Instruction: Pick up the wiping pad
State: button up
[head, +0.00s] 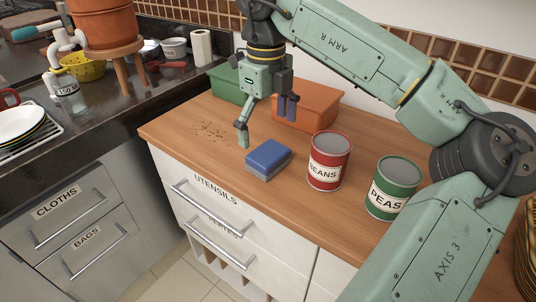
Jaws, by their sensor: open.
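The wiping pad (267,157) is a block with a blue top and a grey lower layer. It lies on the wooden counter near its front edge, in the middle of the head view. My gripper (266,122) is above and behind the pad, fingers pointing down. One finger is teal and the other is dark with a purple-blue tip. The fingers are apart with nothing between them, and they do not appear to touch the pad.
A red beans can (329,161) and a green peas can (392,188) stand right of the pad. An orange bin (306,106) and a green bin (226,84) sit behind my gripper. Brown crumbs (212,131) lie left on the wooden counter (182,125).

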aim_at(269, 152)
jog(key=shift+s+d+f+p, duration=0.1)
jog(key=shift+f+p, duration=0.35)
jog(key=shift+f, duration=1.25)
jog(key=shift+s+d+f+p, duration=0.1)
jog(key=shift+f+p, duration=0.3)
jog(key=shift+f, duration=1.3)
jog(key=c, duration=1.2)
